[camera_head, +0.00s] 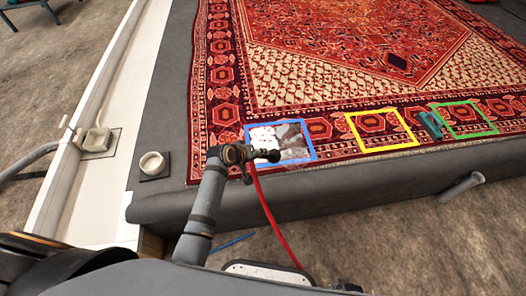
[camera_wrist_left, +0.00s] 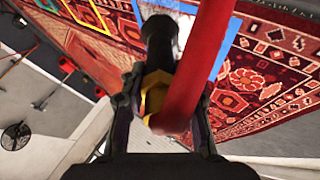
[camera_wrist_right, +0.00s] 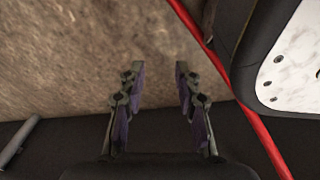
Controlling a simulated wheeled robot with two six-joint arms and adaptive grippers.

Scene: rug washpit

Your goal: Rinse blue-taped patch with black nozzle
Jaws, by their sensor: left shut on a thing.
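The patterned red rug (camera_head: 340,60) lies on a dark grey platform. On its near edge a blue-taped square (camera_head: 314,150) frames a patch (camera_head: 292,132) covered in white and grey, foam-like matter. My left gripper (camera_head: 235,154) is shut on the black nozzle (camera_head: 266,156), whose tip lies over the blue-taped patch in the head view. In the left wrist view the black nozzle (camera_wrist_left: 160,38) and a brass-coloured fitting (camera_wrist_left: 155,92) sit between the fingers, with the red hose (camera_wrist_left: 200,60) in front. My right gripper (camera_wrist_right: 158,85) is open and empty above brown ground.
A yellow-taped square (camera_head: 382,148) and a green-taped square (camera_head: 464,133) lie to the right, with a teal brush-like object (camera_head: 430,124) between them. A white cup (camera_head: 152,164) stands at the left. The red hose hangs past the platform's front edge.

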